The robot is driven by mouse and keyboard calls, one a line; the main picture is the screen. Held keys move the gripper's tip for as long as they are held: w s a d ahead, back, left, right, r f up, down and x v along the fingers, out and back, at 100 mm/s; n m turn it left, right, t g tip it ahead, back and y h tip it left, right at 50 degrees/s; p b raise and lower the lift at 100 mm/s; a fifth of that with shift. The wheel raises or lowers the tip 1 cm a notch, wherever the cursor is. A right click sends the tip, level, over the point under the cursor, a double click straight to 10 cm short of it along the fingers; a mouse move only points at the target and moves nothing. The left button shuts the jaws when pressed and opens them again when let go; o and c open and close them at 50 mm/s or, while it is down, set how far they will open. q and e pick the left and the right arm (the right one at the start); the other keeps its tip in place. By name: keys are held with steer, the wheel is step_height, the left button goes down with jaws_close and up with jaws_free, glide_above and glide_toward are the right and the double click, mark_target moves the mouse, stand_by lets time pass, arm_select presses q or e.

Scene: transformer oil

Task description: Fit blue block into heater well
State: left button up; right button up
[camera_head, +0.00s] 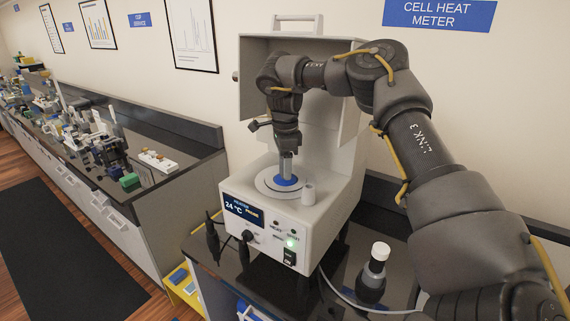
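The heater (265,230) is a white box with a hood, a front panel reading 24 °C and a lit green light. Its well is ringed by a pale round plate (264,186) on top. The blue block (288,182) shows as a blue disc at the middle of that plate. My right gripper (286,172) points straight down over it, with its light grey lower end at or just above the blue. The fingertips are small and seen edge-on, so their grip is unclear. How deep the block sits is hidden. My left gripper is out of view.
A small pale cylinder (309,193) stands on the heater top, right of the well. A dark bottle with a white cap (374,272) stands on the black bench at the right, near a pale cable. The hood wall rises close to my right arm.

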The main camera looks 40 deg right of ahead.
steer(key=shift+r, duration=0.2)
step_height(320, 180, up, 7)
steer(key=shift+r, duration=0.1)
stand_by(0.4)
stand_by(0.6)
